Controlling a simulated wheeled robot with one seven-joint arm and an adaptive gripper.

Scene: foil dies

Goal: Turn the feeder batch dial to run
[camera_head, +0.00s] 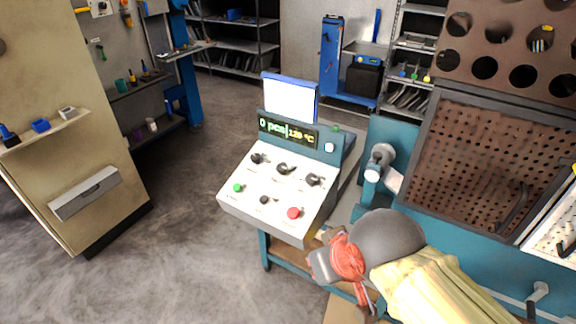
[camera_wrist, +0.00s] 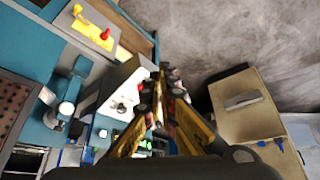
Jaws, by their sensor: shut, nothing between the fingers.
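A sloped white control panel (camera_head: 275,190) stands in the middle of the head view. Its upper row has a left dial (camera_head: 257,158), a middle dial (camera_head: 284,169) and a right dial (camera_head: 313,180), all black. Their labels are too small to read, so I cannot tell which is the feeder batch dial. A display (camera_head: 287,132) above them reads "0 pcs" and "120 °C". My gripper (camera_head: 345,262) is shut and empty, in front of the panel's lower right corner, apart from the dials. In the wrist view its fingers (camera_wrist: 159,85) converge and hide part of the panel (camera_wrist: 120,95).
The panel also carries a green button (camera_head: 237,188), a small black knob (camera_head: 264,200) and a red button (camera_head: 293,213). A blue-framed screen (camera_head: 290,98) stands above it. A brown perforated door (camera_head: 490,155) is at right. Grey floor (camera_head: 190,230) is clear at left.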

